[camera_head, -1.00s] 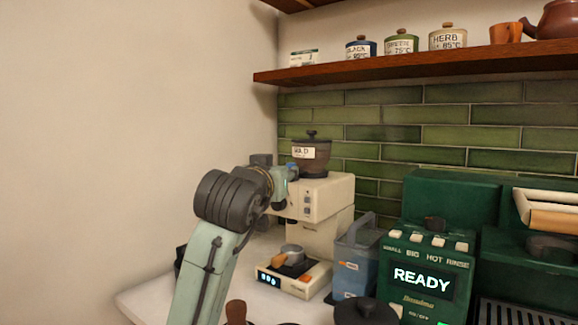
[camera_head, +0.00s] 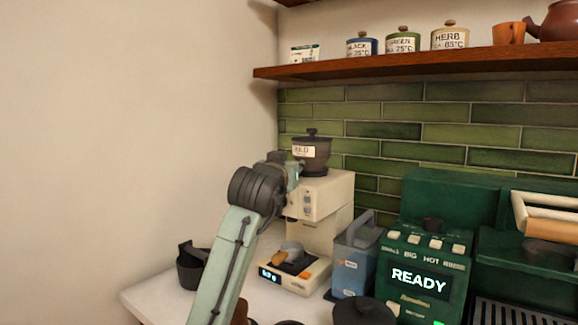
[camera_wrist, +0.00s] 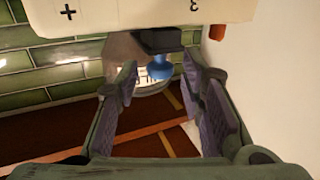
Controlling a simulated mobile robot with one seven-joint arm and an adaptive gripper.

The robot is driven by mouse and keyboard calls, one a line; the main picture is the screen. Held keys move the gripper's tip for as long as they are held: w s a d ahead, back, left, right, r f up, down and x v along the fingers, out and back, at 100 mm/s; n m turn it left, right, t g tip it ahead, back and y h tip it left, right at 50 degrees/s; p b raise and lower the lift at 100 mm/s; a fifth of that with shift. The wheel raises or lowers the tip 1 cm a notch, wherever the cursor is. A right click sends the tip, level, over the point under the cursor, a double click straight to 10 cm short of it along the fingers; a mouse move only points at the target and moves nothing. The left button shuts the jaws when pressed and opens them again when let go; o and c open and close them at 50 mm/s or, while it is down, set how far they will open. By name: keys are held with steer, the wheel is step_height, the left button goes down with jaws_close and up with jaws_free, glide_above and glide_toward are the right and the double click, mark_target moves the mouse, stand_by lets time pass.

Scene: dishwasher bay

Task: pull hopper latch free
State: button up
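The grinder (camera_head: 322,200) is a cream machine with a dark lidded hopper (camera_head: 311,158) on top, labelled in front. My gripper (camera_head: 292,172) is at the grinder's left side, just below the hopper; its fingertips are hard to make out there. In the wrist view my gripper (camera_wrist: 163,92) is open, one finger on each side. A blue knob on a dark block, seemingly the hopper latch (camera_wrist: 159,69), shows between the fingers and just beyond them, with no clear contact. The grinder's cream body (camera_wrist: 120,14) fills the top of that view. The hopper (camera_wrist: 122,48) is partly hidden behind the fingers.
A scale (camera_head: 293,275) with a small pan stands under the grinder. A grey-blue container (camera_head: 352,264) and a green machine reading READY (camera_head: 430,275) stand to the right. A wooden shelf (camera_head: 420,62) with canisters hangs above. A plain wall is at left.

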jaws_close()
stand_by(0.6)
